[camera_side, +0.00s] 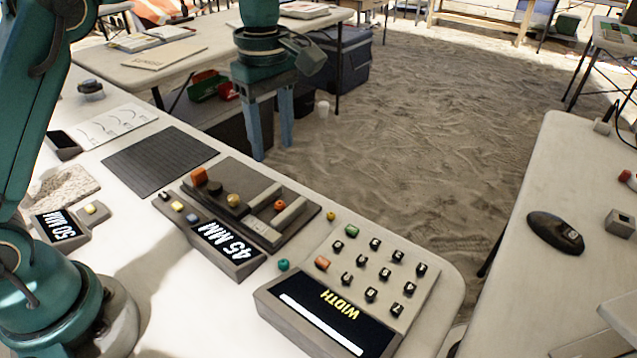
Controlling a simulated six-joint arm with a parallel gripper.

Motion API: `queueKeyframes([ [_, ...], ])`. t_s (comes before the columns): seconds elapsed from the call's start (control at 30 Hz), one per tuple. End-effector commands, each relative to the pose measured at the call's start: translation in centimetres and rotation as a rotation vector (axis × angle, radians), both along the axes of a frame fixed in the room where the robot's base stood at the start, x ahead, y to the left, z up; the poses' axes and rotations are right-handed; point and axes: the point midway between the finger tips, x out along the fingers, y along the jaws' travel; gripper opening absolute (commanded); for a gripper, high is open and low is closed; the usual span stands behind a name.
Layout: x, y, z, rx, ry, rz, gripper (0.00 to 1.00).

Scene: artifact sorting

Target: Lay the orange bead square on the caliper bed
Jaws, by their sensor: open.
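The caliper (238,172) stands on the near table, with a dark base, pale jaws and a display reading 45 MM. A small round orange bead (279,205) sits between its pale jaws, on or just above the caliper bed; its exact seating is too small to tell. A second orange-red, barrel-shaped bead (322,263) lies by the keypad; I cannot tell which one the task names. My gripper (273,152) hangs beyond the caliper, fingers pointing down, apart and empty, well clear of both beads.
A keypad panel with a WIDTH display (325,318) stands at the table's front. Teal (283,265), yellow (332,216) and green (351,231) beads lie near it. A dark ribbed mat (160,160) lies left of the caliper.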

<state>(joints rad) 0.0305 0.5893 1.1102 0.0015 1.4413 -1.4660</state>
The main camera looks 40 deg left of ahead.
Motion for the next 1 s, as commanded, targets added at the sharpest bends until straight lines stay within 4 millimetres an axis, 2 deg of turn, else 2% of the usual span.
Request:
queueKeyframes([
  [0.17, -1.4, 0.1, 2.0, 0.002, -0.048, -0.125, 0.54],
  [0.3, -4.2, 0.4, 4.1, 0.019, -0.125, -0.348, 0.54],
  [0.5, -8.9, 0.7, 5.6, 0.084, -0.239, -0.697, 0.54],
  [0.67, -12.8, 0.8, 5.3, 0.166, -0.317, -0.970, 0.54],
  [0.8, -15.6, 0.9, 4.2, 0.249, -0.367, -1.181, 0.54],
  [1.0, -17.7, 1.0, 2.6, 0.335, -0.399, -1.364, 0.54],
])
